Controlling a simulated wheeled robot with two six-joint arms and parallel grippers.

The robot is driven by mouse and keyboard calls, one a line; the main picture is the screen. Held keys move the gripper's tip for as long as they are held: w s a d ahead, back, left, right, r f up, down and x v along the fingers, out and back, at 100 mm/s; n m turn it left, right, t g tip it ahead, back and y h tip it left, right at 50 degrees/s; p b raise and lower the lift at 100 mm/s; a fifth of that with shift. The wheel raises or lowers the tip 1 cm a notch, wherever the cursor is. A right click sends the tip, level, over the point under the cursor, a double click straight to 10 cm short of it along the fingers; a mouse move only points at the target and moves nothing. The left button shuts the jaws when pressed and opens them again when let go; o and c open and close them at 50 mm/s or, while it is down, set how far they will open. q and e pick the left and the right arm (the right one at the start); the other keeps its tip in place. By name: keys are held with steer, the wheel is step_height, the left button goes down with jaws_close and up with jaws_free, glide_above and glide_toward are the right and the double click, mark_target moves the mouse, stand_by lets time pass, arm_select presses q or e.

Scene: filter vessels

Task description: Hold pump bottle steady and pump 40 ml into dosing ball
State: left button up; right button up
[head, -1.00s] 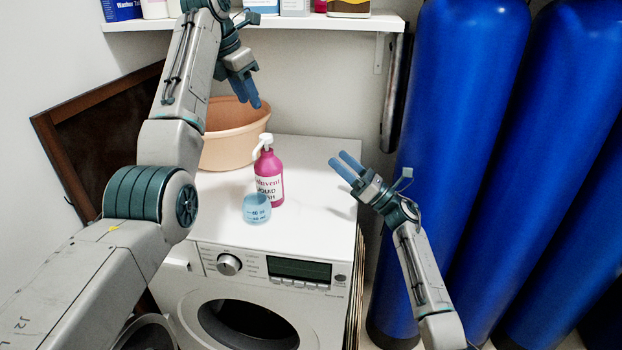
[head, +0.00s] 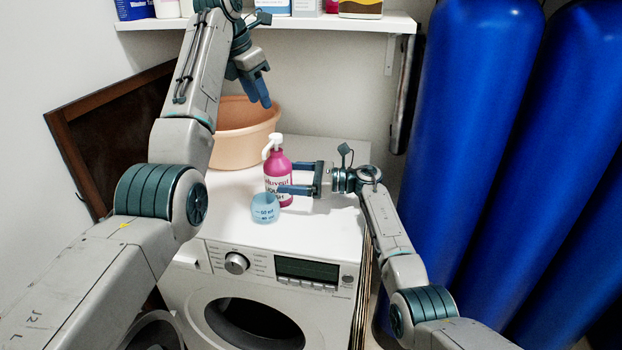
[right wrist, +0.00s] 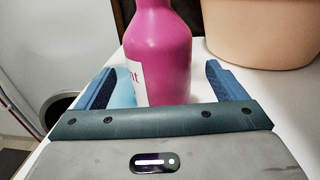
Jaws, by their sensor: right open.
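The pink pump bottle (head: 277,164) with a white pump head stands upright on the white washing machine (head: 225,215). The light blue translucent dosing ball (head: 265,209) stands just in front of it, below the spout side. My right gripper (head: 286,178) is open, its fingers reaching in from the right at the bottle's body. In the right wrist view the bottle (right wrist: 160,50) stands between the open fingers, with gaps visible; part of the ball (right wrist: 124,92) shows behind the left finger. My left gripper (head: 258,92) hangs empty above and behind the bottle, fingers pointing down; its opening is unclear.
An orange basin (head: 240,140) stands behind the bottle, at the back left of the machine top. A shelf (head: 300,24) with several packages hangs above. Tall blue vessels (head: 475,110) stand on the right. The machine's front left top is clear.

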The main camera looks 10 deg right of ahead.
mark_target(279, 176)
steer(key=shift+x, duration=2)
steer(key=shift+c, duration=0.4)
steer(key=c, duration=1.5)
arm_select(q)
jaws_close()
arm_select(e)
steer(key=shift+o, duration=0.2)
